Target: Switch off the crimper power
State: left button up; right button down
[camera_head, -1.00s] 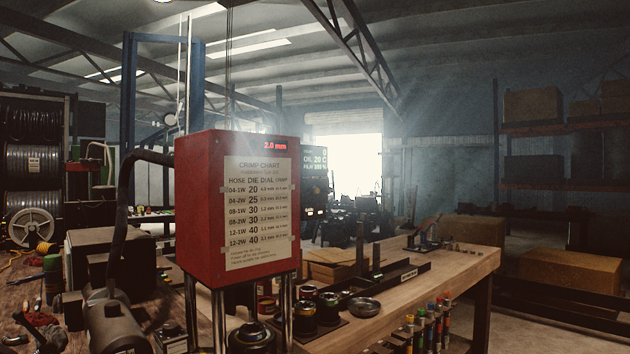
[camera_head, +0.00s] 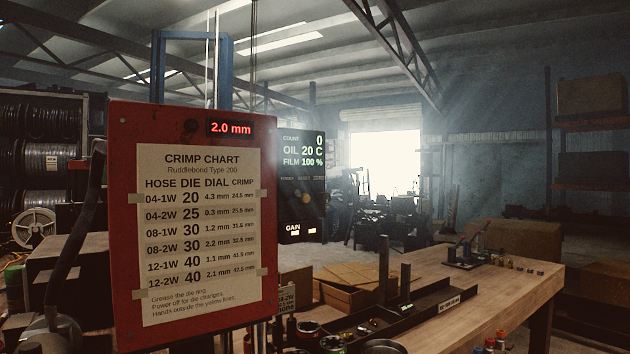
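The red crimper head (camera_head: 124,225) fills the left-centre of the head view, close to me. Its front carries a paper crimp chart (camera_head: 200,235) and a lit red display (camera_head: 230,128) reading 2.0 mm. A dark control panel (camera_head: 302,190) stands just behind its right side, with a lit readout of count 0, oil 20 C and film 100 %, and a GAIN label below. I cannot make out a power switch for certain. Neither of my grippers is in view.
A dark hose (camera_head: 75,235) runs down left of the crimper. Shelving (camera_head: 590,150) stands at the far right. Floor beyond the bench looks partly open.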

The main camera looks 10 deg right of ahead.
aim_at(297, 194)
jog(key=i+l+u, duration=0.15)
jog(key=i+l, duration=0.2)
jog(key=i+l+u, duration=0.1)
jog(key=i+l, duration=0.25)
jog(key=l, duration=0.15)
